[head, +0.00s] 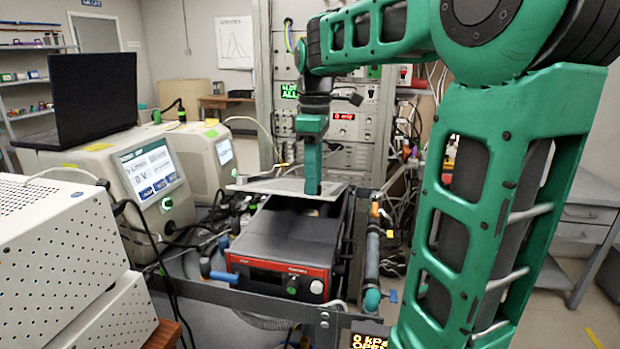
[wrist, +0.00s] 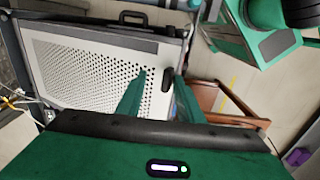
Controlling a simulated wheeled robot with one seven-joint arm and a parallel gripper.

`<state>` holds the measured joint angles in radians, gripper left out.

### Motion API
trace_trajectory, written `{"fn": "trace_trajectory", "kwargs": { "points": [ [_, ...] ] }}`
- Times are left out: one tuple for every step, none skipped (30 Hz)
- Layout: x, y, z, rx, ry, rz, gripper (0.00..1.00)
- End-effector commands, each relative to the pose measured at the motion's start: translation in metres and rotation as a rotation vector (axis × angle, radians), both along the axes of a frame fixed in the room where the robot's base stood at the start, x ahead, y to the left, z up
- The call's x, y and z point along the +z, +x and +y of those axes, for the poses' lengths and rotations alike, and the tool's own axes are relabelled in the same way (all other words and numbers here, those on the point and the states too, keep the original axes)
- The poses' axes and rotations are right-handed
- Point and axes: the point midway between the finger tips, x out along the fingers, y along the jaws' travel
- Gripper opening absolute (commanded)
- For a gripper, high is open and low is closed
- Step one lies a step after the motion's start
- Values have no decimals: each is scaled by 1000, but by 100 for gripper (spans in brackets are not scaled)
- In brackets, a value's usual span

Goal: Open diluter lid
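No lid is clearly labelled as the diluter's. My gripper (head: 312,188) points down in the head view, its fingertips over a thin light-grey plate (head: 265,185) behind a black box with a red front (head: 285,275). The wrist view shows my gripper (wrist: 162,75) with its two green fingers apart. A pale perforated panel (wrist: 85,72) in a dark frame lies beyond the fingers. A small black knob or latch (wrist: 167,84) shows between the fingers; I cannot tell whether a finger touches it. A black handle (wrist: 135,17) is on the frame's far edge.
A white perforated box (head: 60,245) stands at the left front. Beige machines with a screen (head: 152,175) and a black laptop (head: 95,95) stand behind it. An instrument rack (head: 345,130) stands at the back. Cables and tubes crowd both sides of the black box.

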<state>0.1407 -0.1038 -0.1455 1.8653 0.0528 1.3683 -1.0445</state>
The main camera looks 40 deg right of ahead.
Motion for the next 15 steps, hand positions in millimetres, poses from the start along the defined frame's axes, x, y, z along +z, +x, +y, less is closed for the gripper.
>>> {"fn": "trace_trajectory", "kwargs": {
  "points": [
    [0,0,-1,-3,0,-1,30],
    [0,0,-1,-3,0,-1,30],
    [8,-14,-1,-3,0,-13,30],
    [8,-15,-1,-4,0,-15,30],
    [9,-15,-1,-4,-1,-16,30],
    [10,-15,-2,-5,-1,-16,30],
    [11,-14,-2,-4,0,-15,30],
    [12,-14,-2,-4,0,-15,30],
    [14,-13,-3,-4,0,-13,30],
    [16,-13,-3,-4,0,-13,30],
    [18,-12,-4,-3,0,-14,30],
    [20,-12,-4,-3,0,-15,30],
    [21,-11,-5,-3,0,-15,30],
    [23,-11,-5,-3,0,-13,30],
    [25,-10,-6,-2,0,-13,30]
  ]
}}
